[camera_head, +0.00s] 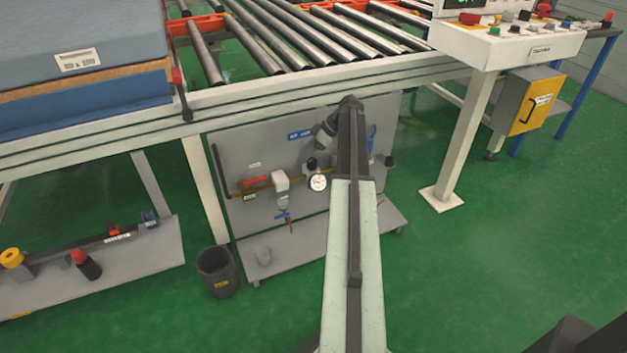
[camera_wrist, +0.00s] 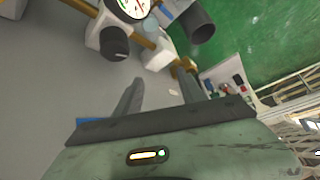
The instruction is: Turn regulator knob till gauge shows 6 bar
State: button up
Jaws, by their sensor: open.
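The regulator knob (camera_head: 310,163) is a black round knob on the grey panel, just above the white round gauge (camera_head: 318,182). In the wrist view the knob (camera_wrist: 115,43) sits on a white body, and the gauge (camera_wrist: 133,6) is cut by the top edge. Part of the dial shows, but I cannot read its value. My gripper (camera_wrist: 160,76) is open and empty. Its two fingers are apart from the knob, which lies beyond and left of the fingertips in the wrist view. In the head view my arm hides part of the panel right of the gauge.
The panel (camera_head: 240,150) carries a brass pipe, a red-handled valve (camera_head: 256,180) and a white filter body (camera_head: 281,181). The roller conveyor (camera_head: 300,85) runs above the panel. A dark bin (camera_head: 217,272) stands on the floor.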

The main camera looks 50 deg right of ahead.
aim_at(314, 160)
jog(key=s+d+f+n+t, duration=0.1)
jog(key=s+d, duration=0.2)
jog(key=d, duration=0.6)
jog(key=b+x, duration=0.6)
jog(key=x, duration=0.2)
jog(key=shift+s+a, duration=0.2)
jog(key=shift+r, duration=0.15)
grip_shut()
jog(key=shift+d, duration=0.2)
jog(key=shift+a, duration=0.2)
